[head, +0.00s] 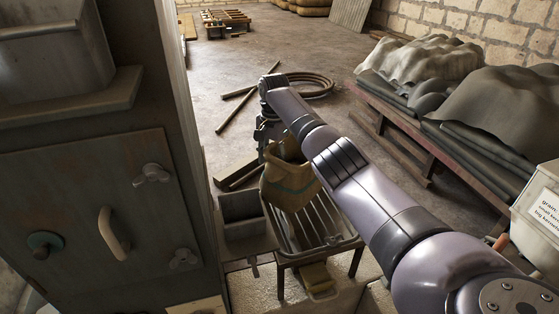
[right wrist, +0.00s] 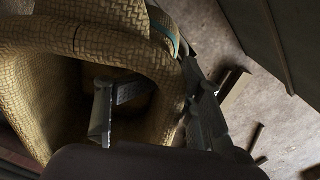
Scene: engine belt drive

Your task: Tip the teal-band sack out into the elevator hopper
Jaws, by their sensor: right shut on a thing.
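The woven tan sack (head: 290,184) with a teal band hangs over a slatted metal tray on legs (head: 338,243). It looks nearly upright, slightly tilted; whether it touches the slats is unclear. My right gripper (head: 268,132) is shut on its rim. In the right wrist view, the sack (right wrist: 110,45) shows its open mouth, with one finger inside and one outside the wall (right wrist: 150,110). Its contents are dark. A small open metal box (head: 241,206) stands left of the tray, against the tall metal cabinet (head: 85,190). Which one is the hopper I cannot tell. My left gripper is not in view.
The tall cabinet closes off the left side. A bench with covered heaps (head: 425,62) stands at the right, and a labelled pale bin (head: 540,215) at the right edge. A coiled hose (head: 308,86) and bars lie on the floor behind. The far middle floor is mostly clear.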

